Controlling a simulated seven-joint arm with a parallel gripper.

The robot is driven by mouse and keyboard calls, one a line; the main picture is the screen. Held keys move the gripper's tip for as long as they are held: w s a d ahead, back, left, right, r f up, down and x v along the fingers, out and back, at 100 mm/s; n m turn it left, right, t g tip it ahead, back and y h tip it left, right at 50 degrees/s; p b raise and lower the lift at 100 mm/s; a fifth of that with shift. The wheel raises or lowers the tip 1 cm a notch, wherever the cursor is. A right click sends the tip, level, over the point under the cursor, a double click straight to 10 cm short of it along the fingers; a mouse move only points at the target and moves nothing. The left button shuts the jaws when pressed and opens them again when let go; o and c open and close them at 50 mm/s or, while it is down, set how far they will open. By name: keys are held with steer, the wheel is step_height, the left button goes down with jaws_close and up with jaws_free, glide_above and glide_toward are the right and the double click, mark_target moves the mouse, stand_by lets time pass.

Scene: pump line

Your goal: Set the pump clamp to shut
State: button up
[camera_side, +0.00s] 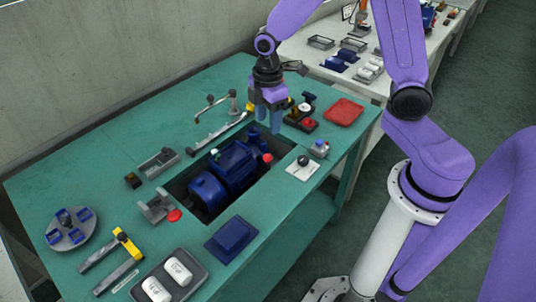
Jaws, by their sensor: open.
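The blue pump (228,168) sits in a dark recess in the green bench, with a red cap at its right end. A grey bracket (156,206) with a red knob (174,215) stands at the recess's left edge; it may be the pump clamp, but I cannot tell its setting. My gripper (269,122) points down above the bench, just beyond the pump's far end. Its blue fingers are apart, and I see nothing held between them. It is well away from the grey bracket.
A yellow-ended fork-shaped fixture (118,250), a tray with white cylinders (170,276) and a dark blue block (231,239) lie at the front. A round plate (71,236) is at left. Control boxes (300,118) and a red pad (344,111) stand near my gripper.

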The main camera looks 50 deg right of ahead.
mark_target(268, 154)
step_height(268, 154, down, 13)
steer(key=shift+f, duration=0.2)
stand_by(0.4)
